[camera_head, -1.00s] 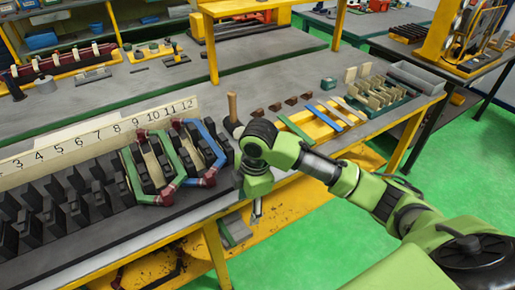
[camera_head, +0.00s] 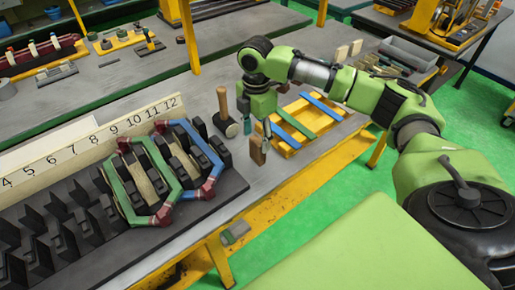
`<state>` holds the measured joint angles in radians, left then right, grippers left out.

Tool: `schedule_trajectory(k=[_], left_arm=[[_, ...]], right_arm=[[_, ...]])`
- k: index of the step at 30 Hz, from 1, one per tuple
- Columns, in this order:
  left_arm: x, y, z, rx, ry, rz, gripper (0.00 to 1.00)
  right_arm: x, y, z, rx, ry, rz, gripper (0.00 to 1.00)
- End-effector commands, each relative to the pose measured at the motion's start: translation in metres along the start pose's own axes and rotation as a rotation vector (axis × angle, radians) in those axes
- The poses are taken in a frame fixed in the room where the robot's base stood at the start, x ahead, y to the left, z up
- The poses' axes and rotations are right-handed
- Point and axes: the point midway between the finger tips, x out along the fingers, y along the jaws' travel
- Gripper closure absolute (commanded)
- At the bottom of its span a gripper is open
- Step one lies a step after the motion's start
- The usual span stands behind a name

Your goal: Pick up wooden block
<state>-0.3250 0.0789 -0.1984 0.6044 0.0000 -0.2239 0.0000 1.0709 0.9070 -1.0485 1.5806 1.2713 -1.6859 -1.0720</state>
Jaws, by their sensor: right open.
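A brown wooden block (camera_head: 258,150) stands upright near the front edge of the table, to the right of the black slotted stator rack. My right gripper (camera_head: 266,131) points down at the top of this block, with its fingertips close to it. The jaws are open; I cannot tell whether the block's top is between the fingers or just beside them. My left gripper is not in view.
A mallet (camera_head: 222,106) stands just left of my right gripper. A yellow tray (camera_head: 291,144) with blue and green strips lies to the right. Green and blue coils sit on the stator rack (camera_head: 222,190) at left, before a numbered board (camera_head: 70,150).

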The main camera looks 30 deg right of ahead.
Motion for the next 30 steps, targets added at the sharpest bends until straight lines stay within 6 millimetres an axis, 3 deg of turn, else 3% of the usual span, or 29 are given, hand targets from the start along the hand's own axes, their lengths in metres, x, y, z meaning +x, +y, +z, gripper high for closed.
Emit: schedule_trajectory(k=[4,11,18,26,30], left_arm=[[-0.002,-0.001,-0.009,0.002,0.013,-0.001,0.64],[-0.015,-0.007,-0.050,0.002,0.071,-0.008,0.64],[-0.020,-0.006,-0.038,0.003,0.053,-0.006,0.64],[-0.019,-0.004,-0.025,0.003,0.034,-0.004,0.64],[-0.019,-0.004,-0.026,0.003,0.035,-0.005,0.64]], right_arm=[[0.014,0.000,0.000,-0.001,-0.001,0.000,0.47],[0.035,-0.005,0.002,0.000,-0.001,-0.003,0.47],[0.066,-0.006,0.002,0.000,-0.001,0.000,0.47],[0.069,-0.005,0.002,-0.001,-0.001,0.002,0.47],[0.069,-0.005,0.002,-0.001,-0.001,0.002,0.84]])
